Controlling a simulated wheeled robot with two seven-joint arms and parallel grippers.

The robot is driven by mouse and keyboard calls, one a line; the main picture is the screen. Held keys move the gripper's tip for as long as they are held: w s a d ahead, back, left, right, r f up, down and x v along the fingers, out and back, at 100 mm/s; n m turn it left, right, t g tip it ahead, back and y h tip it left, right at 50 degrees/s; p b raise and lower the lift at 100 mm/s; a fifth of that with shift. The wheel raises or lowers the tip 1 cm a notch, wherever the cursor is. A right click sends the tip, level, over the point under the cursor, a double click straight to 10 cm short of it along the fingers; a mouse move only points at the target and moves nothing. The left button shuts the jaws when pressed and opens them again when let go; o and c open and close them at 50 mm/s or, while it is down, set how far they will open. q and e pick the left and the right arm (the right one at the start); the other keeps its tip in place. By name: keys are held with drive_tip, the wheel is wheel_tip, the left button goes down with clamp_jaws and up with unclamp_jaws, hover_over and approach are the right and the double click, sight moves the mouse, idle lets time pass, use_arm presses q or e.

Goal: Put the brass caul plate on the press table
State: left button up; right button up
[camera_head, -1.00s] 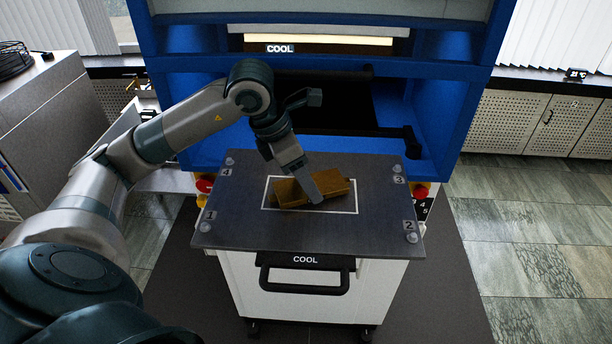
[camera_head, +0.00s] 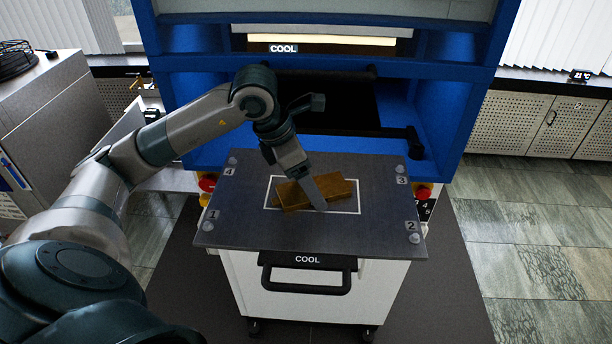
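The brass caul plate (camera_head: 293,197) is a brown-gold block on the dark table top (camera_head: 245,225) of the cart marked COOL. It lies mostly within the white outlined rectangle, turned slightly askew to it. My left gripper (camera_head: 318,204) reaches down from the upper left, and its finger crosses in front of the middle of the plate. One finger hides the other, so I cannot tell whether it grips the plate. My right gripper is not in view.
The blue press (camera_head: 450,110) stands behind the cart, with a dark open bay and a lit slot. Knobs numbered 1 to 4 sit at the table's corners. A black handle (camera_head: 305,288) is at the cart's front. A grey cabinet (camera_head: 50,110) stands at left; floor at right is clear.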

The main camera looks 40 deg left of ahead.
use_arm(q)
drive_tip(key=shift+r, duration=0.2)
drive_tip(key=shift+a+r, duration=0.1)
drive_tip(key=shift+r, duration=0.15)
drive_tip(key=b+v, duration=0.3)
drive_tip(key=v, duration=0.8)
drive_tip(key=shift+s, duration=0.15)
